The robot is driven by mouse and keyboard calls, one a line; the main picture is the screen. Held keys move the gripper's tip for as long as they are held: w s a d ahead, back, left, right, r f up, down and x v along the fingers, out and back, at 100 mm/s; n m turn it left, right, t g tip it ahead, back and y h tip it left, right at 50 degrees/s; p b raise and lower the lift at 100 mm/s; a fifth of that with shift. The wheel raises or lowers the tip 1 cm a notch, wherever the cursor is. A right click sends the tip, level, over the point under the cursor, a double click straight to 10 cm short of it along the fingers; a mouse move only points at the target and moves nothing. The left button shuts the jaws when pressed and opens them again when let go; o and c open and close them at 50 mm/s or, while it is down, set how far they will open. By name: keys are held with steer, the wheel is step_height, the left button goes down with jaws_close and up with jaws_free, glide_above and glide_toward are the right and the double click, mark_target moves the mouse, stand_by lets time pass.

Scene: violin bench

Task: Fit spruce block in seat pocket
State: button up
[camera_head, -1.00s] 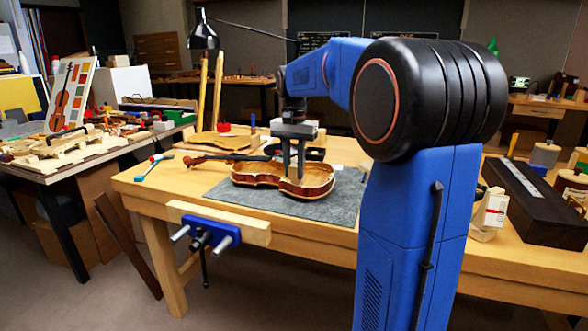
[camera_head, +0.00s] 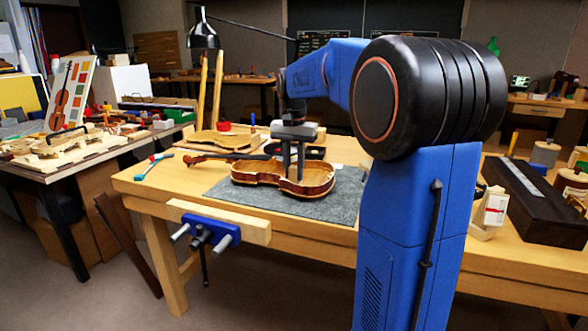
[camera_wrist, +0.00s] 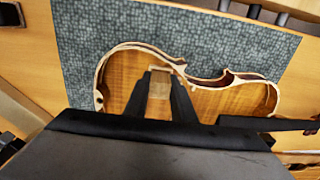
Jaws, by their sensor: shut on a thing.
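The open violin body (camera_head: 270,178) lies on a grey mat (camera_head: 225,194) on the wooden bench, its neck pointing left. It also shows in the wrist view (camera_wrist: 215,100), with its pale rim and bare inside. My gripper (camera_head: 293,176) points straight down into the right-hand part of the body. In the wrist view its fingers (camera_wrist: 160,85) are shut on a small pale spruce block (camera_wrist: 159,88), near the inner rim. The seat pocket is not clear; the block and fingers cover that area. I cannot tell whether the block touches the bottom.
A blue vise (camera_head: 205,235) is on the bench front. A small hammer-like tool (camera_head: 153,166) lies to the left. A violin plate (camera_head: 224,139) lies behind the body. A dark box (camera_head: 535,205) stands at right.

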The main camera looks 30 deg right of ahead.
mark_target(294, 167)
steer(key=shift+f, duration=0.45)
steer(key=o, duration=1.1)
steer(key=shift+r, duration=0.1)
step_height(294, 167, up, 17)
steer(key=shift+r, duration=0.15)
stand_by(0.4)
steer(key=s+a+f+n+t, duration=0.1)
steer(key=s+a+f+n, duration=0.2)
steer(key=s+f, duration=0.6)
steer(key=s+a+f+n+t, duration=0.2)
steer(key=s+a+f+n, duration=0.2)
steer(key=s+a+f, duration=0.3)
steer(key=s+a+f+n+t, duration=0.1)
steer(key=s+a+f+n, duration=0.2)
steer(key=s+f, duration=0.9)
steer(key=shift+s+a+f+t, duration=0.15)
steer(key=shift+s+a+t, duration=0.25)
steer(key=shift+s+a, duration=0.75)
